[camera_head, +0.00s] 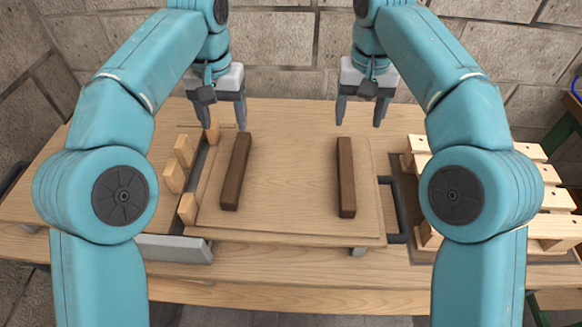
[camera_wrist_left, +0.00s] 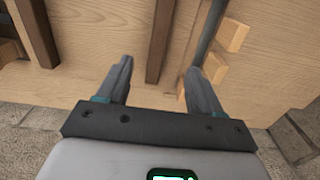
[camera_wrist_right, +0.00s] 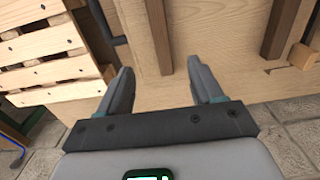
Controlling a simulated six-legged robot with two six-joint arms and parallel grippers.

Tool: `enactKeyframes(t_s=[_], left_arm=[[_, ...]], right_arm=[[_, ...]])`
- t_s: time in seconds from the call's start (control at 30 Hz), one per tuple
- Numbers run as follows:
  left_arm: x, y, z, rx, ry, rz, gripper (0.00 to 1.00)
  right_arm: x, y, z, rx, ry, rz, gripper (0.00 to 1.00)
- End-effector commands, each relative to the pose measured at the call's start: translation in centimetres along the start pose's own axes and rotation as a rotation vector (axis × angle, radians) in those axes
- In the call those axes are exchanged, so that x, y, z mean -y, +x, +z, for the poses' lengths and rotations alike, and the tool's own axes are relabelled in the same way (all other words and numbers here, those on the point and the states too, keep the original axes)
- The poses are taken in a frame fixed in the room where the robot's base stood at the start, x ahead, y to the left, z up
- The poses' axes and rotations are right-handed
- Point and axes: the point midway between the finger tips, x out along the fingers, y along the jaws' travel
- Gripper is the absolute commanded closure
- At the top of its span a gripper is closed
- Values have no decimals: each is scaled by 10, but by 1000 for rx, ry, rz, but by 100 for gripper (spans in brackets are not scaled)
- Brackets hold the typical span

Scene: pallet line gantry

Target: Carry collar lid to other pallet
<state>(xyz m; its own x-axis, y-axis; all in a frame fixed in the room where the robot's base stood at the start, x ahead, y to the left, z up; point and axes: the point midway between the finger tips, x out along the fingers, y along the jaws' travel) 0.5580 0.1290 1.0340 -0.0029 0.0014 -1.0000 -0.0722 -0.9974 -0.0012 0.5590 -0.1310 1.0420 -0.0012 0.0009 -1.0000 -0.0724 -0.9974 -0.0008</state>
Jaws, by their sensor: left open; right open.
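The collar lid (camera_head: 290,185) is a flat light-wood board with two dark brown bars across its top, a left bar (camera_head: 236,175) and a right bar (camera_head: 346,180). It lies near the middle of the table. The slatted wooden pallet (camera_head: 556,200) stands at the right, partly hidden by my right arm. My left gripper (camera_head: 224,122) is open and empty, above the far end of the left bar. My right gripper (camera_head: 359,122) is open and empty, above the far end of the right bar. Neither touches a bar.
Several small wood blocks (camera_head: 187,209) stand along the lid's left side, beside a grey rail (camera_head: 172,248). A dark bracket (camera_head: 397,212) shows at the lid's right edge. A stone wall (camera_head: 285,45) rises behind the table (camera_head: 330,290).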

Motion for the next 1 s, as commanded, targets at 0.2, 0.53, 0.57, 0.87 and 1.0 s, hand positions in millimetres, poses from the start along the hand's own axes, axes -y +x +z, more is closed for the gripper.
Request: enactKeyframes(t_s=[0.2, 0.53, 0.57, 0.87, 1.0], left_arm=[[0, -1, 5, -3, 0, 1, 34], [0, 21, 8, 3, 1, -1, 34], [0, 26, 8, 3, 1, 0, 34], [0, 87, 6, 3, 1, -1, 34], [0, 115, 5, 3, 0, 0, 34]], right_arm=[[-1, -1, 6, -1, 0, -1, 34], [-1, 21, 8, 4, 1, 1, 34], [-1, 27, 8, 4, 1, 1, 34], [-1, 87, 6, 5, 0, 2, 34], [-1, 115, 5, 5, 0, 2, 34]])
